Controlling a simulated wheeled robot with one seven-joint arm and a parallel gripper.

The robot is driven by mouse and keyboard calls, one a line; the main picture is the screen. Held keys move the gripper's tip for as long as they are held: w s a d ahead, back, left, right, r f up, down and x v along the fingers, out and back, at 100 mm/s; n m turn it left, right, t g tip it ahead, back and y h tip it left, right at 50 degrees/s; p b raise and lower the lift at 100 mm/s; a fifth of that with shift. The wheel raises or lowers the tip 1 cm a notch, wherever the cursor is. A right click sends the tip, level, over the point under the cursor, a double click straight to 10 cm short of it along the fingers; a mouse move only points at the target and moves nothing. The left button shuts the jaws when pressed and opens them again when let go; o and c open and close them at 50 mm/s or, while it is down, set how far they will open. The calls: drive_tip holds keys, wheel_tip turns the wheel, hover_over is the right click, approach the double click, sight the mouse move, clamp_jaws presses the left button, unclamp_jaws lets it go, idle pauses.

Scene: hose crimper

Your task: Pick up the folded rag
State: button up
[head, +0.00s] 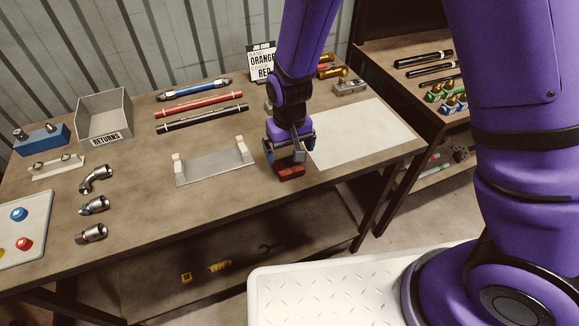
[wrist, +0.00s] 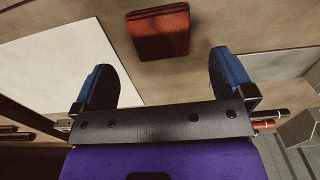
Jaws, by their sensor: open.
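The folded rag (head: 290,172) is a small dark red block lying flat on the workbench near its front edge. My gripper (head: 291,150) is just above and behind it in the head view and hides part of its far side. In the wrist view the rag (wrist: 159,32) lies beyond the open blue fingertips, roughly centred between them. My gripper (wrist: 164,75) is empty, and a gap of bare bench shows between it and the rag.
A white sheet (head: 365,135) lies right of the rag. A grey bracketed plate (head: 215,167) lies to its left. Hoses (head: 202,103), a returns bin (head: 105,116), a job card (head: 262,62) and metal fittings (head: 93,205) stand on the bench. Bare bench surrounds the rag's near side.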

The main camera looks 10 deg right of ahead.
sight(290, 167)
drive_tip(key=shift+s+f, duration=0.15)
drive_tip(key=shift+f, duration=1.45)
drive_tip(key=shift+s+f, duration=0.15)
drive_tip(key=shift+f, duration=1.45)
drive_tip(key=c, duration=1)
drive_tip(key=shift+r, duration=0.1)
